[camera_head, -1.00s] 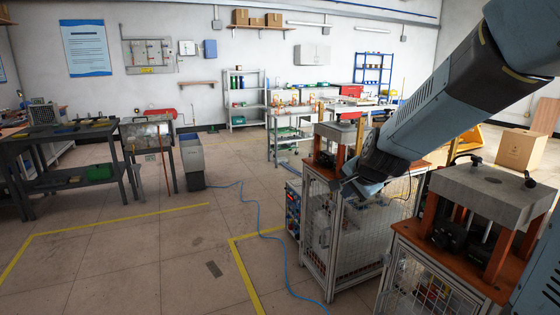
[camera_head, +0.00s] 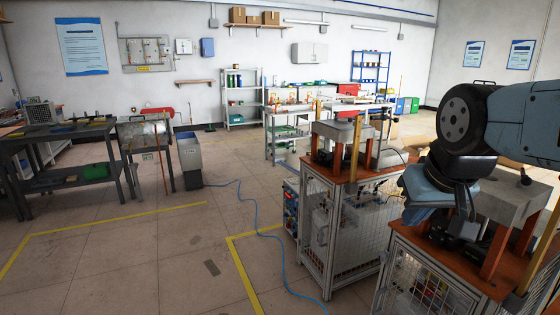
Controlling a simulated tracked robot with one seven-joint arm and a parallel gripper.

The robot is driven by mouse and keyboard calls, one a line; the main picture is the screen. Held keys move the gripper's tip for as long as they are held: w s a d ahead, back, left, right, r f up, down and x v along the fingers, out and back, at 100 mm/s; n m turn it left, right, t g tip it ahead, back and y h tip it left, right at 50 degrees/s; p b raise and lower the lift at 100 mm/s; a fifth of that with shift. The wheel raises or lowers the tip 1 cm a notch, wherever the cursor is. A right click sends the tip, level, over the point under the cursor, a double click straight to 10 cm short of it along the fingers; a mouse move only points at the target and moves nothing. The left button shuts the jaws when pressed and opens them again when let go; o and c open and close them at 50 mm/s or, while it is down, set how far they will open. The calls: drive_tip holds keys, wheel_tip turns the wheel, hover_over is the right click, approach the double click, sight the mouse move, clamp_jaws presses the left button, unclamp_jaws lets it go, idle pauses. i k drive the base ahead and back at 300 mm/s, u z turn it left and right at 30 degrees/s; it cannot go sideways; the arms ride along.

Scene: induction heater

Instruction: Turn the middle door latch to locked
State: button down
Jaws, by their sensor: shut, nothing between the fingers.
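A caged machine cabinet (camera_head: 340,235) with mesh doors, an aluminium frame and an orange-brown top stands right of centre. A second, similar cabinet (camera_head: 425,285) stands nearer at the lower right, cut off by the frame edge. The middle door latch is too small to make out on either cabinet. My gripper (camera_head: 440,200) hangs from my arm at the right, above and in front of the nearer cabinet's top. It is shut and empty, apart from the doors. It hides part of the nearer cabinet's press.
A blue hose (camera_head: 256,215) lies on the floor left of the cabinets. Yellow floor lines (camera_head: 240,270) run beside it. A dark workbench (camera_head: 75,140) and a grey bin (camera_head: 190,160) stand at the left.

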sight(383, 257)
drive_tip(key=u, duration=0.55)
drive_tip(key=k, duration=1.3)
drive_tip(key=u, duration=0.25)
drive_tip(key=i, duration=0.55)
drive_tip(key=z, duration=0.7)
drive_tip(key=i, duration=1.2)
drive_tip(key=u, duration=0.55)
